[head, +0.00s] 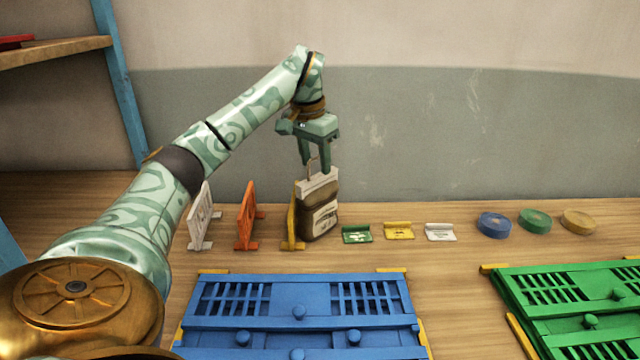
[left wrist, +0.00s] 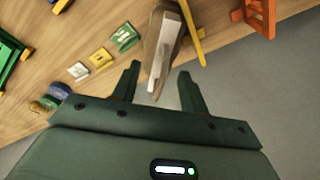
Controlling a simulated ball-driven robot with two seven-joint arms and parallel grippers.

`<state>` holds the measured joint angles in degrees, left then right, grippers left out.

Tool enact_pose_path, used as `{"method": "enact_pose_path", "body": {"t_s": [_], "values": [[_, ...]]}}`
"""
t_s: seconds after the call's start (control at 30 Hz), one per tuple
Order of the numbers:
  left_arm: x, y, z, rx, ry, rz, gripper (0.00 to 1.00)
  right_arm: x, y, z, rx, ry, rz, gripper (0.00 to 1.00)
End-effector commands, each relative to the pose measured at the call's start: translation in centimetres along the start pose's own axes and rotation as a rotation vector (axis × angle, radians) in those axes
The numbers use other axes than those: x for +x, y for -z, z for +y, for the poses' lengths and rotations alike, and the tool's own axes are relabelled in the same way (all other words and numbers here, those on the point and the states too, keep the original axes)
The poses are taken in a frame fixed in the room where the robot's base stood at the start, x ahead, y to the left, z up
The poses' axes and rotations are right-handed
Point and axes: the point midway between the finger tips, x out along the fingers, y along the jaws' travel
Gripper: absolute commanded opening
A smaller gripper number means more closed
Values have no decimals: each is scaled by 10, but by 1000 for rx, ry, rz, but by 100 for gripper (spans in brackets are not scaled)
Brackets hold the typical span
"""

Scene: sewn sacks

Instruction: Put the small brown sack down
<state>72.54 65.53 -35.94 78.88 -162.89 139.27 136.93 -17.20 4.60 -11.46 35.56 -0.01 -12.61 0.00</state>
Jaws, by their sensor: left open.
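The small brown sack (head: 319,212) with a white top and a pale label stands upright on the wooden table, close beside a yellow stand. A loop handle rises from its top. My left gripper (head: 317,170) is right above the sack, pointing down, with its fingers apart around the handle. In the left wrist view the sack (left wrist: 163,45) lies beyond and between the open fingertips (left wrist: 160,72) of that gripper. The fingers do not appear to press on it. My right gripper is not in view.
White (head: 201,218), orange (head: 247,218) and yellow (head: 291,222) stands are left of the sack. Green (head: 357,234), yellow (head: 399,231) and white (head: 440,232) small holders and several round discs (head: 535,220) are right. Blue (head: 300,310) and green (head: 580,300) slatted panels lie in front; a wall is behind.

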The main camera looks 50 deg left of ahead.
Motion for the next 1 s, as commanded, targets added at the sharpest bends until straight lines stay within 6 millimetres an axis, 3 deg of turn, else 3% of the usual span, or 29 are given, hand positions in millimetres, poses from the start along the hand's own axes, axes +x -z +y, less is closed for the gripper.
{"method": "enact_pose_path", "body": {"t_s": [0.03,0.13,0.43,0.47,0.6,1.0], "values": [[19,0,0,1,1,-8,44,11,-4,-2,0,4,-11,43],[32,0,-1,1,2,-7,44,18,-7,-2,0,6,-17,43],[34,0,-1,0,1,-1,44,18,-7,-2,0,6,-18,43],[34,0,-1,0,1,-1,41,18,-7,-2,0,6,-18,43],[34,0,-1,1,0,-1,2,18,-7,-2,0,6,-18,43],[35,0,-1,1,1,-2,0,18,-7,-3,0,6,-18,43]]}}
